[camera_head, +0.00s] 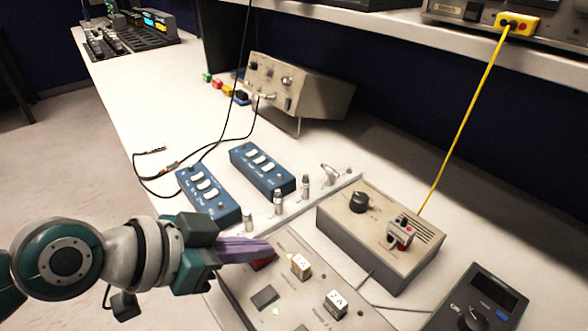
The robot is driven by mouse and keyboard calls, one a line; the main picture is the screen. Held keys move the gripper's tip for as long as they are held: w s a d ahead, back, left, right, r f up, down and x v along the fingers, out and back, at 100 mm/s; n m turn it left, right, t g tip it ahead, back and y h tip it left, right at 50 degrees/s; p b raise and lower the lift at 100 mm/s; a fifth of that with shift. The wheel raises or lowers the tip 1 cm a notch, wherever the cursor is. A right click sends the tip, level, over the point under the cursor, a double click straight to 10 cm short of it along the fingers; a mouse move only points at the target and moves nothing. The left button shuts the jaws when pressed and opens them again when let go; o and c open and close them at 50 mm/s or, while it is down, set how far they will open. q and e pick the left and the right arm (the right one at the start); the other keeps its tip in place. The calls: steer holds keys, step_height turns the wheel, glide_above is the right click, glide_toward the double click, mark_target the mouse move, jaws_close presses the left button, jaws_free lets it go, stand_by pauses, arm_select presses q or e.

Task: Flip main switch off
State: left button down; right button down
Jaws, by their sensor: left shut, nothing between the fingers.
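A grey control panel (243,295) lies at the bottom centre of the table. A red switch (264,264) sits near its upper left part, partly hidden by my left gripper. My left gripper (268,248) comes in from the left with its purple fingers shut and empty. The fingertips are over or against the red switch; I cannot tell whether they touch it. Which position the red switch is in is unclear. My right gripper is out of view.
A beige box with a knob (358,203) stands right of the panel, with a yellow cable (462,128) rising from it. Two blue switch boxes, left (224,212) and right (273,178), lie behind. A dark meter (487,296) is at the lower right. Black cables cross the left table.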

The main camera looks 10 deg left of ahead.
arm_select(q)
steer(key=shift+f+p, duration=0.1)
steer(key=shift+p, duration=0.25)
stand_by(0.3)
steer(key=shift+w+d+r, duration=0.3)
steer(key=shift+w+d, duration=0.2)
steer(key=shift+w, duration=0.1)
